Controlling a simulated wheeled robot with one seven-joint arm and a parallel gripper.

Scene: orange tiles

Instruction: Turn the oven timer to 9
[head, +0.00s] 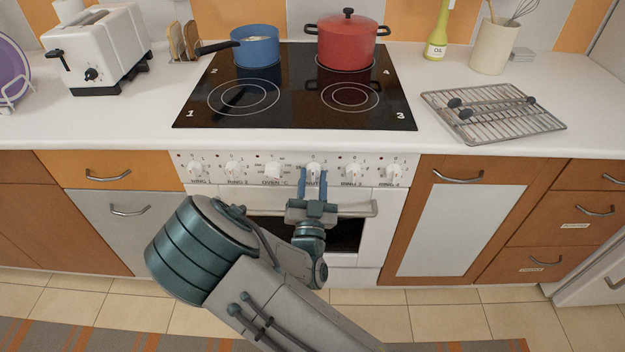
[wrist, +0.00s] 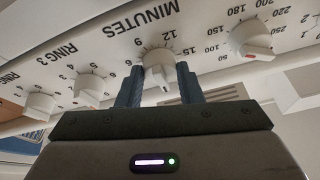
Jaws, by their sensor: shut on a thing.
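The oven timer is a white knob (head: 313,168) in the middle of the stove's control panel. In the wrist view, which is upside down, the timer knob (wrist: 157,60) sits under the word MINUTES with the numbers 12, 9 and 6 around its dial. My gripper (head: 314,175) reaches the panel from below. In the wrist view, the blue fingers of my gripper (wrist: 160,78) are on either side of the knob's grip, shut on it.
The oven temperature knob (wrist: 251,40) and the RING 3 knob (wrist: 90,86) flank the timer. The oven door handle (head: 355,209) runs just below the panel. A blue saucepan (head: 257,50) and a red pot (head: 346,42) stand on the hob.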

